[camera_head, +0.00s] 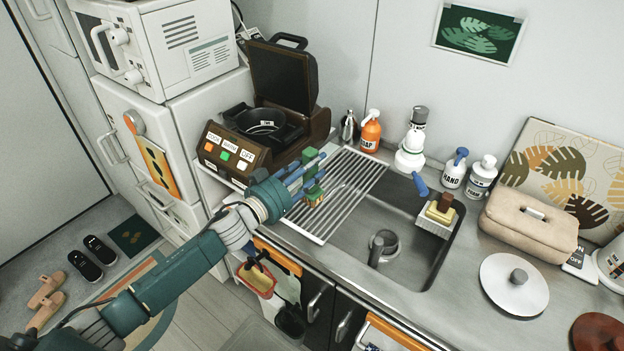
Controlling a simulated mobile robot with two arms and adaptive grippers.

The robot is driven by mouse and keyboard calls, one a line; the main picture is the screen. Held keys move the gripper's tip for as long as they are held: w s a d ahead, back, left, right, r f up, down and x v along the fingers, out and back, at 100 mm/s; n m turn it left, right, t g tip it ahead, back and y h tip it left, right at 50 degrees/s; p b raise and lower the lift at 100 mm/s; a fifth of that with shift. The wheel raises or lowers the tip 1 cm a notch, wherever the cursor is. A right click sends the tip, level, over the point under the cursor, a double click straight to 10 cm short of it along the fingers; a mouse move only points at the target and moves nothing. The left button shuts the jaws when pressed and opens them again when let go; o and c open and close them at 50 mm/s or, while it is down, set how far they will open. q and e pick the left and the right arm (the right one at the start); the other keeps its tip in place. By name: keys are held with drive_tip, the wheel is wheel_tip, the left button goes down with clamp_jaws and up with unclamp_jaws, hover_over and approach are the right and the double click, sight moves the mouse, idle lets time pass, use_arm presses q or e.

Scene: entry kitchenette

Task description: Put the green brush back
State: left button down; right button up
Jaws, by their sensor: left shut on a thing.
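My left gripper (312,176) reaches in from the left and is shut on the green brush (310,156). A green block of the brush shows above the fingers. A green part with yellowish bristles (314,196) shows below them. The fingers hide the middle of the brush. The gripper holds it over the left edge of the metal drying rack (352,190); I cannot tell whether the brush touches the rack. My right gripper is not in view.
A small caddy (432,228) with a yellow sponge hangs in the sink (408,255). Several bottles, including an orange soap bottle (370,132), line the back. A brown open-lidded cooker (235,152) stands close left. A beige case (528,228) and white lid (514,284) are right.

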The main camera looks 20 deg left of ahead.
sight(309, 178)
use_arm(q)
wheel_tip(309, 178, down, 3)
drive_tip(key=shift+f, duration=0.65)
drive_tip(key=shift+f, duration=0.25)
drive_tip(key=c, duration=1.1)
unclamp_jaws()
